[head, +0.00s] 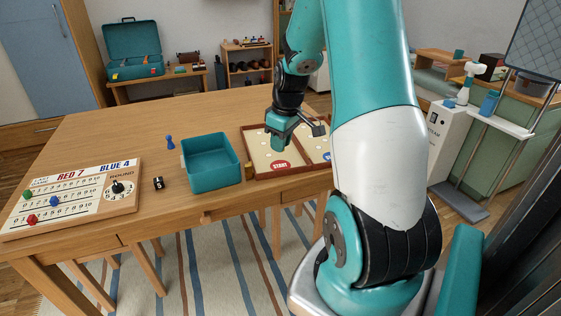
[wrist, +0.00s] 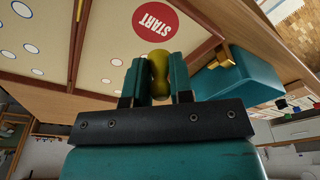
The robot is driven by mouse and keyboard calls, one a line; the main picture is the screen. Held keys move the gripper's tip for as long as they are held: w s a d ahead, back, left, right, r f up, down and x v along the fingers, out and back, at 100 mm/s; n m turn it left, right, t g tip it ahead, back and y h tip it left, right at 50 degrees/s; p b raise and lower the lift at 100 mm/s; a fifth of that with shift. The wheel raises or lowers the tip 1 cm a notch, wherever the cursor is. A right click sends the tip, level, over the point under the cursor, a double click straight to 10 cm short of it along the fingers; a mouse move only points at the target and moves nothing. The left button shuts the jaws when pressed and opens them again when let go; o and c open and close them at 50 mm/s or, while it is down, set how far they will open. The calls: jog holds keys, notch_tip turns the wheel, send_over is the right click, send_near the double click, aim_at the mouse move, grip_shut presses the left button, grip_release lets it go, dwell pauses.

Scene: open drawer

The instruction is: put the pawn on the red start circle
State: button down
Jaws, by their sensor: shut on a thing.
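The pawn (wrist: 159,75) is yellow and sits between the two fingers of my gripper (wrist: 155,70) in the wrist view. The red start circle (head: 281,166), marked START, lies near the front edge of the cream game board (head: 254,155) in the head view. It also shows in the wrist view (wrist: 155,20), apart from the pawn in the picture. My gripper (head: 281,138) is over the board, behind the circle in the head view. It hides the pawn there. I cannot tell whether the pawn touches the board.
A teal open bin (head: 212,183) stands left of the board. A blue pawn (head: 171,143), a black die (head: 158,183) and a scoreboard (head: 75,198) are farther left on the wooden table (head: 120,125). The back of the table is clear.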

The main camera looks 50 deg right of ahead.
aim_at(281, 166)
jog(key=shift+f+b, duration=0.4)
jog(key=shift+f, duration=2.3)
jog(key=shift+f, duration=0.1)
jog(key=c, duration=1.3)
grip_release()
jog(key=shift+o, duration=0.2)
